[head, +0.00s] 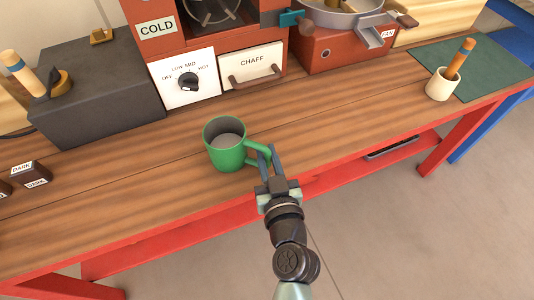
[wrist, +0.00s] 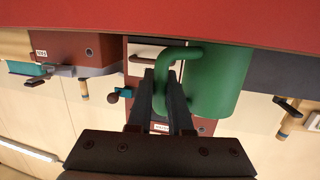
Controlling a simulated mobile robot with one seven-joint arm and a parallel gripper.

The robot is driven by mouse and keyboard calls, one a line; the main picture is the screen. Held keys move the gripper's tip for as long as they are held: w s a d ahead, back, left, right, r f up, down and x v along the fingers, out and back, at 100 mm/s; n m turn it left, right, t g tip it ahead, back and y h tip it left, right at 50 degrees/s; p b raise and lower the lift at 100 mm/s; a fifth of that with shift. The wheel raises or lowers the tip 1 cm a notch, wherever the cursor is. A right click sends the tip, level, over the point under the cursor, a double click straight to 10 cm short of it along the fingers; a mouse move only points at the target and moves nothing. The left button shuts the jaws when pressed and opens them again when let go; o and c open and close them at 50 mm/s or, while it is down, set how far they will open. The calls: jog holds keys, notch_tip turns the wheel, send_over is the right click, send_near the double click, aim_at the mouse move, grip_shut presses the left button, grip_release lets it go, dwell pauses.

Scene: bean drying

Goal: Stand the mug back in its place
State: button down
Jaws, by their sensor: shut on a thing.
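A green mug (head: 226,146) with a pale grey inside is upright at the front part of the wooden bench, its handle pointing right. My gripper (head: 266,158) is at the mug's right side and is shut on the handle. In the wrist view the green mug (wrist: 221,82) is at upper right, and its handle loop lies between the two fingers of my gripper (wrist: 168,90). I cannot tell whether the mug's base touches the bench top. No marked place for the mug is plain to me.
Behind the mug stands a red machine with a white dial panel (head: 184,82) and a CHAFF drawer (head: 252,67). A dark grey box (head: 95,95) is at left. A white cup (head: 440,85) with a wooden-handled tool stands beside a green mat (head: 480,62). The bench (head: 330,115) right of the mug is clear.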

jog(key=c, duration=0.8)
grip_release()
jog(key=shift+c, duration=0.2)
jog(key=shift+r+p, duration=0.25)
jog(key=shift+p, duration=0.15)
jog(key=s+d+r+b, duration=0.1)
jog(key=s+b, duration=0.1)
jog(key=s, duration=1)
jog(key=shift+d+r, duration=0.2)
jog(key=shift+r, duration=0.05)
jog(key=shift+w, duration=0.1)
